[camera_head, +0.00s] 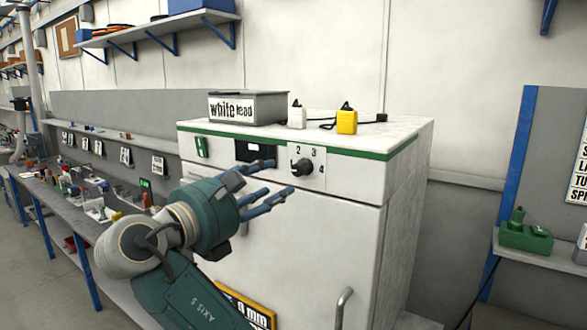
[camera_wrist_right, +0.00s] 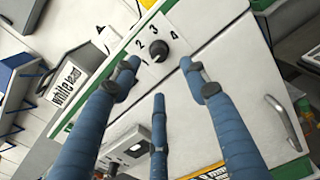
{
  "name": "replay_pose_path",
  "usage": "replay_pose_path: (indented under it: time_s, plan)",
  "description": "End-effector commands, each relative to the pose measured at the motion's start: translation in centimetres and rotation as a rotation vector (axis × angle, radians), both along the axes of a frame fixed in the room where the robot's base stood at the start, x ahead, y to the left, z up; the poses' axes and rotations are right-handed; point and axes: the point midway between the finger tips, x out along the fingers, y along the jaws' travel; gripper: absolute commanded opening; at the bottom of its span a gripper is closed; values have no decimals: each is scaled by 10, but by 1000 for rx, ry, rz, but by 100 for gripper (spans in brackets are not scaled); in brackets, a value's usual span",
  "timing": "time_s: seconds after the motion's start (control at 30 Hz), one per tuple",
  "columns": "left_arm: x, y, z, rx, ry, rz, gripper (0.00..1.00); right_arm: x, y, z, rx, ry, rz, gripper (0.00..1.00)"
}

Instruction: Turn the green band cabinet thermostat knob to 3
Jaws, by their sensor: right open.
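The white cabinet (camera_head: 300,240) has a green band (camera_head: 330,153) along its top edge. Its black round thermostat knob (camera_head: 302,167) sits on a light panel with numbers around it; 2, 3 and 4 show in the head view. In the right wrist view the knob (camera_wrist_right: 159,50) has 1 to 4 around it; I cannot tell where it points. My right gripper (camera_head: 279,177) is open and empty in front of the panel, fingers toward the knob. In the wrist view its blue fingers (camera_wrist_right: 159,68) are spread below and beside the knob, apparently not touching it. My left gripper is not in view.
A door handle (camera_head: 342,308) sticks out lower right. A cluttered workbench (camera_head: 60,200) is at left, a green device (camera_head: 525,236) on a right shelf.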

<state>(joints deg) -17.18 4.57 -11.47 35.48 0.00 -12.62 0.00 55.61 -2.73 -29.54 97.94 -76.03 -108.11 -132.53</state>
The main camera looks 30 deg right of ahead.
Motion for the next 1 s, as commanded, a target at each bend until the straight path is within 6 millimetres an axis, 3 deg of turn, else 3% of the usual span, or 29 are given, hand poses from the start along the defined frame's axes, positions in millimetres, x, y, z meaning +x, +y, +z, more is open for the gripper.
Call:
replay_pose_path:
  time_s: [0.2, 0.4, 0.6, 0.87, 1.0]
  plan:
    - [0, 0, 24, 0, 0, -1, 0, 16, -41, 5, -3, 2, -5, 44]
    - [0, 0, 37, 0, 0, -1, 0, 28, -69, 3, -3, 3, -2, 44]
    - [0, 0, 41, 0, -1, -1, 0, 34, -82, 1, -2, 1, 0, 44]
    - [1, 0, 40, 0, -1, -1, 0, 35, -82, 0, -1, 1, 1, 44]
    - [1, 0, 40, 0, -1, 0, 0, 35, -82, 0, -1, 1, 1, 18]
